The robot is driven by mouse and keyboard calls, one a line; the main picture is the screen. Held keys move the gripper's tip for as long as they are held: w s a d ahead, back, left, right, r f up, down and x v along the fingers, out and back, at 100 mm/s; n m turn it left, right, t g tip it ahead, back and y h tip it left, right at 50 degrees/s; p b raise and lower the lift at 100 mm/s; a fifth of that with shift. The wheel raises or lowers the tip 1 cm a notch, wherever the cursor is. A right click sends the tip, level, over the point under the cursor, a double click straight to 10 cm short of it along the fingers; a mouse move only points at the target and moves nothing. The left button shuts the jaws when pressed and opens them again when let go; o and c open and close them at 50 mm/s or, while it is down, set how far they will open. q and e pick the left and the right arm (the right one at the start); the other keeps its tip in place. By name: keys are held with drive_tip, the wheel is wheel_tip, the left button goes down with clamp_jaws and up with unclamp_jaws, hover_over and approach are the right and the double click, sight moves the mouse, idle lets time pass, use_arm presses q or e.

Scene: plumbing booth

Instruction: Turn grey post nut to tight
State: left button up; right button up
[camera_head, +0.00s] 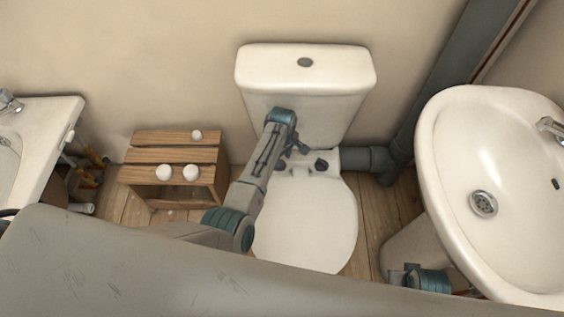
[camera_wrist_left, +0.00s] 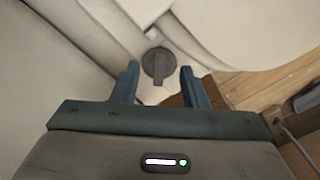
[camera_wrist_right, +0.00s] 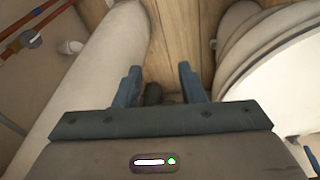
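A grey post nut (camera_wrist_left: 158,65) with a raised bar across its face shows in the left wrist view, against white toilet surfaces. My left gripper (camera_wrist_left: 159,76) is open, with one finger on either side of the nut in the picture; I cannot tell whether they touch it. In the head view my left gripper (camera_head: 301,150) is over the hinge area at the back of the toilet seat. A dark grey knob (camera_head: 321,164) shows just right of it. My right gripper (camera_wrist_right: 159,72) is open and empty in the right wrist view.
The toilet (camera_head: 305,225) has its lid down, with the cistern (camera_head: 306,88) behind. A wooden stool (camera_head: 150,155) with white balls stands left. A sink (camera_head: 452,160) and grey waste pipe (camera_head: 365,160) are right. Pipes with a valve (camera_wrist_right: 30,39) show in the right wrist view.

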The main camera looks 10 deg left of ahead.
sight(282, 164)
use_arm(q)
drive_tip(key=shift+f, duration=1.55)
use_arm(e)
drive_tip(key=shift+w+v, duration=0.15)
drive_tip(key=shift+v, duration=0.45)
drive_tip(key=shift+w+v, duration=0.15)
drive_tip(key=shift+v, duration=0.4)
use_arm(q)
drive_tip(key=shift+c, duration=0.2)
use_arm(e)
drive_tip(key=shift+r, duration=0.1)
use_arm(q)
clamp_jaws()
